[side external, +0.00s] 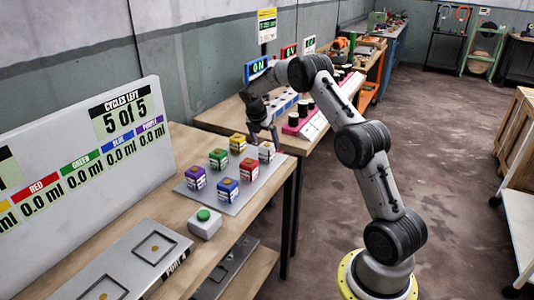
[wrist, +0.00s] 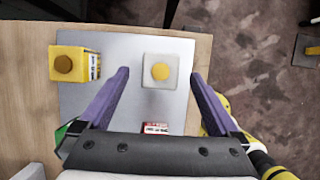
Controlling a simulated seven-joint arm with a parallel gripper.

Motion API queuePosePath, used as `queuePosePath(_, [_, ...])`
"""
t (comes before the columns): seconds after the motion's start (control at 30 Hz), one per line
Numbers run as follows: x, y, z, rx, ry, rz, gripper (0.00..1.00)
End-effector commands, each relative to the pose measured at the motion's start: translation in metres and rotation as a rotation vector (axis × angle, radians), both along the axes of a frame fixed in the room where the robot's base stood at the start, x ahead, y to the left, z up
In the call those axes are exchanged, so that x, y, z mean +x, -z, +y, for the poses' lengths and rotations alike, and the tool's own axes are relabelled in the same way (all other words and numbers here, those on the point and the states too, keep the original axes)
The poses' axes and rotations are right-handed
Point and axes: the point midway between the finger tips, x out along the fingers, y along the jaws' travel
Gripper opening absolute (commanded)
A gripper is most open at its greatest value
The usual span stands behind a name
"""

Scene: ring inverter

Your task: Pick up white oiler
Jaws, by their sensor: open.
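The white oiler (side external: 266,152) is a small white cube with a yellow round cap on top. It stands upright on the far right part of a grey metal plate (side external: 215,198) in the side external view. My gripper (side external: 263,138) is over it, pointing down, with its fingers apart. In the wrist view the white oiler (wrist: 150,84) shows in the gap between the two purple fingers of my gripper (wrist: 160,74). A gap shows on each side of the oiler. I cannot tell exactly how low the fingertips are.
Yellow (side external: 238,143), green (side external: 218,158), red (side external: 249,169), purple (side external: 195,177) and blue (side external: 228,189) oilers share the plate. A green-button box (side external: 204,222) and port plate (side external: 122,265) are nearer. A display board (side external: 90,150) stands at left. The table's right edge is close.

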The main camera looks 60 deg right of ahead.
Motion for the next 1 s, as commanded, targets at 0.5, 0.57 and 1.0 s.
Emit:
queuePosePath(0.5, [-0.001,0.032,-0.014,-0.001,0.0,0.0,0.9])
queuePosePath(0.57, [-0.001,0.032,-0.014,-0.001,-0.001,0.0,0.8])
queuePosePath(1.0, [-0.001,0.032,-0.014,0.0,-0.001,0.0,0.01])
